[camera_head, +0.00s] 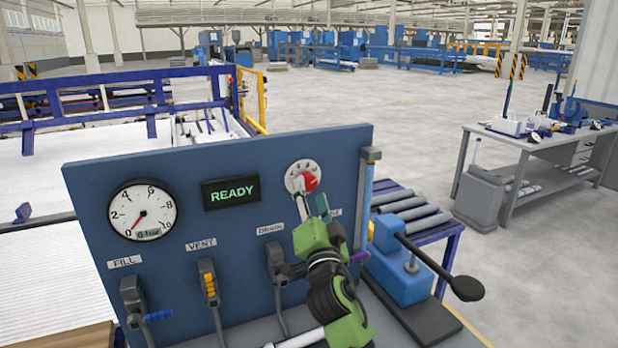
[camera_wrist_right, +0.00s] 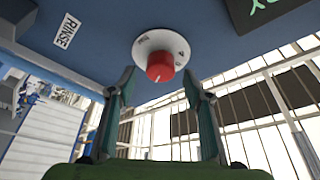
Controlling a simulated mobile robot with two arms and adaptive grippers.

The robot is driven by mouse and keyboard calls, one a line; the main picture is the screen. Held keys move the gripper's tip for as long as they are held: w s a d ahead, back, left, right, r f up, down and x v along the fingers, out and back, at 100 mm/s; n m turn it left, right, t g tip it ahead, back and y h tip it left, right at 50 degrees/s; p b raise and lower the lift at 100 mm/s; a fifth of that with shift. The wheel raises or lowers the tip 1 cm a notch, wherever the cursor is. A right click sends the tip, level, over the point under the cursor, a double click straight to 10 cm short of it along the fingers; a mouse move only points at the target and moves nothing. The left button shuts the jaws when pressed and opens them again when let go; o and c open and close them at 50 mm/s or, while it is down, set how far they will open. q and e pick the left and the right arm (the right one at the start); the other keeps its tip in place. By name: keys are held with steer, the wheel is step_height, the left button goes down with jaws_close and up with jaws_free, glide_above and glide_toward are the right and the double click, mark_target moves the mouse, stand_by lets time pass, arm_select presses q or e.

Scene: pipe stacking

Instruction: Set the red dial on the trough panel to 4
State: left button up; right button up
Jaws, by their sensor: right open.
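The red dial (camera_head: 309,182) sits on a round white scale plate (camera_head: 293,176) at the upper right of the blue trough panel (camera_head: 250,165). In the right wrist view the red dial (camera_wrist_right: 160,67) shows ahead, between and beyond the fingertips, with a pale pointer mark on it. The scale numbers are too small to read. My right gripper (camera_head: 311,206) is just in front of and below the dial, and its fingers also show in the right wrist view (camera_wrist_right: 161,90). It is open and empty, and appears apart from the dial. My left gripper is not in view.
A gauge (camera_head: 142,210) and a READY display (camera_head: 231,192) are left of the dial. Levers labelled FILL (camera_head: 133,300), VENT (camera_head: 209,283) and DRAIN (camera_head: 277,262) line the panel below. A blue device with a black-knobbed handle (camera_head: 466,288) stands to the right.

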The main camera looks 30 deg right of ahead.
mark_target(309, 185)
steer(key=shift+p+x, duration=0.45)
steer(key=shift+x, duration=1.5)
steer(key=c, duration=1.1)
steer(key=shift+f, duration=0.1)
